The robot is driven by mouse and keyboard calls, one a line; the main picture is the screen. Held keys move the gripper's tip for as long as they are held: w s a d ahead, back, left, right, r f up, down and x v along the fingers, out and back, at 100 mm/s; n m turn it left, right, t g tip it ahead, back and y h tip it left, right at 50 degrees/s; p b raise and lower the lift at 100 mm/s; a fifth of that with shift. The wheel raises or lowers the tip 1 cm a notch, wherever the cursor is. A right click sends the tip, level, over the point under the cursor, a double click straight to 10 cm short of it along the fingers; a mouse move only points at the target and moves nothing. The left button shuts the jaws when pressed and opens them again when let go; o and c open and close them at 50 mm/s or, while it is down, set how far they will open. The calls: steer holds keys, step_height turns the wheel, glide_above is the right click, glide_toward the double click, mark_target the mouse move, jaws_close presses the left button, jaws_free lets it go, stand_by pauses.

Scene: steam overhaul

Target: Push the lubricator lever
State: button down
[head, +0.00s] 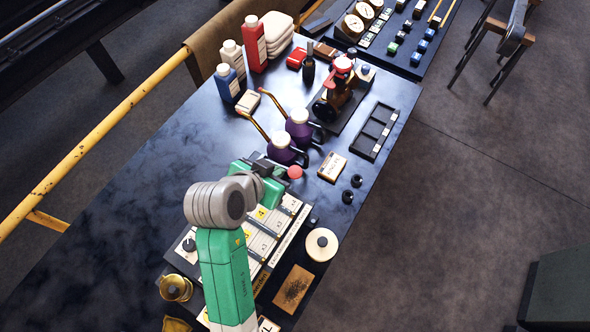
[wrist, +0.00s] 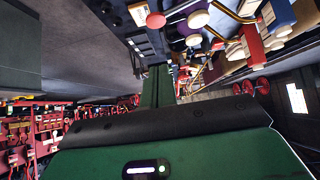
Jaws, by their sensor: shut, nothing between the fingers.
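A red ball knob (head: 295,171), which looks like the lubricator lever's end, stands over the bench just right of my wrist in the head view. It also shows at the top of the wrist view (wrist: 155,20). The lever's shaft and the lubricator's body are not clearly visible. My gripper (wrist: 158,70) is shut and empty, extended toward the knob's side of the bench. In the wrist view the knob appears beyond the fingertips, with no visible contact. In the head view my green and grey arm hides much of the gripper.
Two purple oil cans (head: 281,149) with long spouts stand behind the knob. A numbered white panel (head: 262,247) lies under my arm. A white round spool (head: 321,244), small black knobs (head: 356,181) and a black compartment tray (head: 361,147) are to the right. The bench's left part (head: 130,215) is clear.

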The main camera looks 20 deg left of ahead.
glide_above(298, 168)
steer(key=s, duration=0.3)
step_height(298, 168, down, 6)
step_height(298, 168, down, 4)
steer(key=shift+a+f, duration=0.15)
steer(key=shift+f, duration=0.1)
